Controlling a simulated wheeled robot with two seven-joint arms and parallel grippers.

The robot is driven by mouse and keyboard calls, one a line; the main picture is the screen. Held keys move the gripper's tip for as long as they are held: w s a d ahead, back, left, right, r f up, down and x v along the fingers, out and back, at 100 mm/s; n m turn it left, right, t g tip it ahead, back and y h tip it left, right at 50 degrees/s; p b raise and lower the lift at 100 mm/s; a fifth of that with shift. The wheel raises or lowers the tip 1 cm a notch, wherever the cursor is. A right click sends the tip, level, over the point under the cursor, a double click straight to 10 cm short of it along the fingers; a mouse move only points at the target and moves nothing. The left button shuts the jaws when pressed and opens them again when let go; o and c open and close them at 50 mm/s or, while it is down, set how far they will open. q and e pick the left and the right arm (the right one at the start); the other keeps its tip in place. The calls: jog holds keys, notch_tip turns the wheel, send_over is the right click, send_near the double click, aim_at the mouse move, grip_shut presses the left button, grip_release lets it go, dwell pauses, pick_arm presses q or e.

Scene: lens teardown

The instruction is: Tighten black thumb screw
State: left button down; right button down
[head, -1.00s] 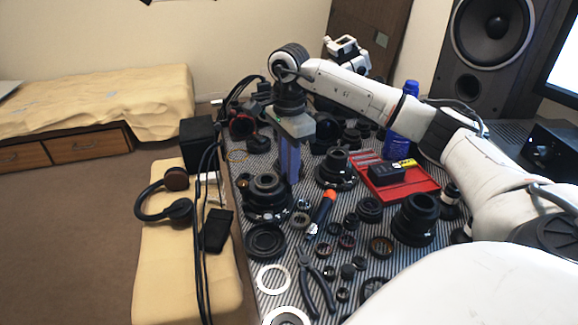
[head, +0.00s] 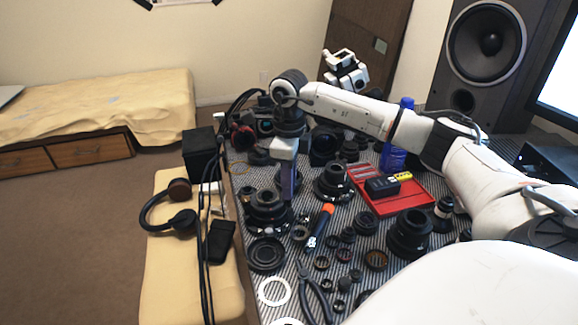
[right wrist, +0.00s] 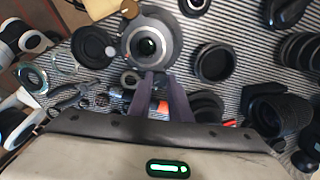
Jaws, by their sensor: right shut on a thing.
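My right gripper (head: 288,194) points straight down beside a black lens assembly (head: 267,207) at the left of the striped table. In the right wrist view, its two dark fingers (right wrist: 159,80) close in at the lower rim of the round lens body (right wrist: 151,40), with a small gap between them. It is shut on a small part there, which I take for the black thumb screw; the fingers hide it. My left gripper is not in view.
An orange-tipped tool (head: 319,227) lies right of the lens. A red tray (head: 412,203) holds a black item. Pliers (head: 315,294), loose rings and lens parts crowd the table. A blue bottle (head: 395,154) stands behind. Cables hang along the left edge.

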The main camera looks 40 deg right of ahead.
jog(key=shift+m, duration=0.5)
jog(key=c, duration=1.6)
grip_release()
notch_tip(320, 180, up, 10)
jog(key=shift+r+p, duration=0.15)
jog(key=shift+p, duration=0.15)
